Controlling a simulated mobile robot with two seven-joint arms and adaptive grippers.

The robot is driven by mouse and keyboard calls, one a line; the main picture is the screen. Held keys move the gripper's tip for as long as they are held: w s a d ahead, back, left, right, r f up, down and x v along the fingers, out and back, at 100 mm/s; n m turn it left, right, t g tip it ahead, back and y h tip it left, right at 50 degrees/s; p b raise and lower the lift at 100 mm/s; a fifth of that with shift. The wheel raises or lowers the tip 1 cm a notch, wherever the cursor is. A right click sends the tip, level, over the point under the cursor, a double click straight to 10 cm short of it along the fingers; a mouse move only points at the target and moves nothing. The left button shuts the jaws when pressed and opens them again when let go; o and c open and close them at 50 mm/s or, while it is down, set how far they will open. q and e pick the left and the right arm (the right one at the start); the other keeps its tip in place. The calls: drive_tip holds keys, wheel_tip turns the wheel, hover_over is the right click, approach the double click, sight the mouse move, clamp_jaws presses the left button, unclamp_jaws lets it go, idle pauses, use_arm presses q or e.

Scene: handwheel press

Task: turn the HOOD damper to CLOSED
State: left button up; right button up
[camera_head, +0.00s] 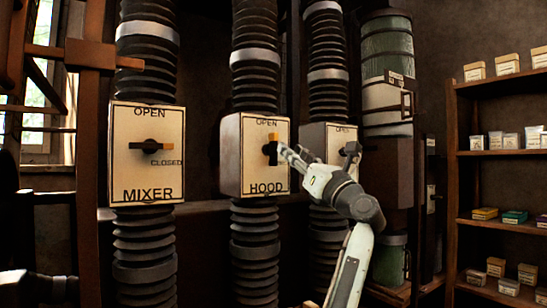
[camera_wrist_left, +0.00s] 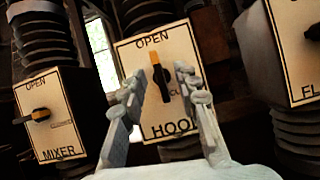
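The HOOD damper box (camera_head: 231,165) is a pale box on a black ribbed duct, with OPEN at the top of its face. Its black handle (camera_head: 269,150) stands upright, with the yellow end up toward OPEN. The handle (camera_wrist_left: 160,76) also shows in the left wrist view, tilted slightly. The CLOSED label there is mostly hidden behind a finger. My left gripper (camera_head: 283,152) is at the HOOD face. In the left wrist view its fingers (camera_wrist_left: 158,87) are apart, one on each side of the handle; I cannot tell whether they touch it.
The MIXER damper box (camera_head: 146,180) is on the left, its yellow handle end pointing right toward CLOSED. A third damper box (camera_head: 313,138) stands right of HOOD, partly behind my arm. Shelves (camera_head: 500,153) with small boxes are at the far right.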

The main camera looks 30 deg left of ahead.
sight(276, 140)
use_arm(q)
drive_tip(key=a, duration=0.1)
drive_tip(key=a+r+n, duration=0.1)
drive_tip(key=a+r+g, duration=0.1)
drive_tip(key=shift+w+a+n+h, duration=0.15)
drive_tip(key=shift+w+n+h, duration=0.15)
drive_tip(key=shift+h, duration=0.1)
drive_tip(key=p+x, duration=0.1)
drive_tip(key=x, duration=0.2)
drive_tip(key=shift+w+a+r, duration=0.1)
drive_tip(key=shift+w+a, duration=0.05)
drive_tip(key=shift+a, duration=0.15)
drive_tip(key=shift+w+a+r, duration=0.2)
drive_tip(key=shift+a, duration=0.25)
use_arm(e)
drive_tip(key=shift+s+d+f+g, duration=0.45)
drive_tip(key=shift+d+f+g, duration=0.1)
drive_tip(key=shift+f, duration=0.15)
use_arm(q)
clamp_jaws()
